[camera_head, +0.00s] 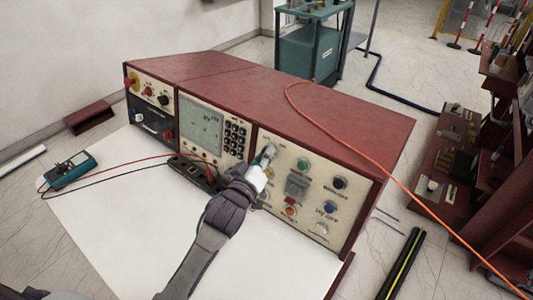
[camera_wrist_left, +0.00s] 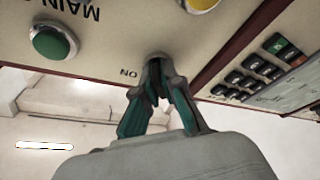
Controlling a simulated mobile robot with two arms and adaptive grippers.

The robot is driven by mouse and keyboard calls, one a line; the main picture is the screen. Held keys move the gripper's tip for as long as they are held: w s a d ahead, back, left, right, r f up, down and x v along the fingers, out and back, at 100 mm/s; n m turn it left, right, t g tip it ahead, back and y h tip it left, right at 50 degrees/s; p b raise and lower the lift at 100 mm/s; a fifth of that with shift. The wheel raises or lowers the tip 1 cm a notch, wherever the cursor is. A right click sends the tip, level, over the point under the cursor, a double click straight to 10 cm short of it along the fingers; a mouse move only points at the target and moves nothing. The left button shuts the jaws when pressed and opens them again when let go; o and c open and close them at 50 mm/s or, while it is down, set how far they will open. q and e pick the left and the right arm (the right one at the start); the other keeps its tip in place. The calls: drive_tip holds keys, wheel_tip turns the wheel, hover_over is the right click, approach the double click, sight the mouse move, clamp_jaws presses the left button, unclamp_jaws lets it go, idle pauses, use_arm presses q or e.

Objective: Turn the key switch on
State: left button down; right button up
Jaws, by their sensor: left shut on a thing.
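The red-cased control unit (camera_head: 330,105) stands on the white table, with a cream front panel at its right part. My left gripper (camera_head: 267,157) is at the upper left of that panel. In the left wrist view, my left gripper (camera_wrist_left: 157,75) has its fingertips closed together at the panel face, on the key switch (camera_wrist_left: 157,56), next to an upside-down "ON" label. The fingertips hide most of the switch, so its turned position cannot be told. My right gripper is not in view.
A green button (camera_wrist_left: 52,41) and a yellow button (camera_wrist_left: 201,4) flank the fingers. A keypad (camera_head: 235,137) and screen (camera_head: 201,124) are left of the panel. A teal multimeter (camera_head: 71,168) lies on the white table (camera_head: 120,225) at left. An orange cable (camera_head: 340,125) crosses the case top.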

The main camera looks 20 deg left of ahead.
use_arm(q)
drive_tip(key=m+h, duration=0.2)
drive_tip(key=m, duration=0.3)
drive_tip(key=shift+p, duration=0.4)
drive_tip(key=m+h, duration=0.1)
drive_tip(key=m, duration=0.2)
drive_tip(key=m+h+p, duration=0.1)
drive_tip(key=m, duration=0.2)
drive_tip(key=shift+a+r, duration=0.1)
drive_tip(key=m+h, duration=0.1)
drive_tip(key=m, duration=0.2)
drive_tip(key=m+g+h+p, duration=0.1)
drive_tip(key=m, duration=0.2)
drive_tip(key=shift+g, duration=0.3)
drive_tip(key=shift+m+g+h+p, duration=0.65)
drive_tip(key=shift+m+p, duration=0.25)
drive_tip(key=shift+m, duration=1.3)
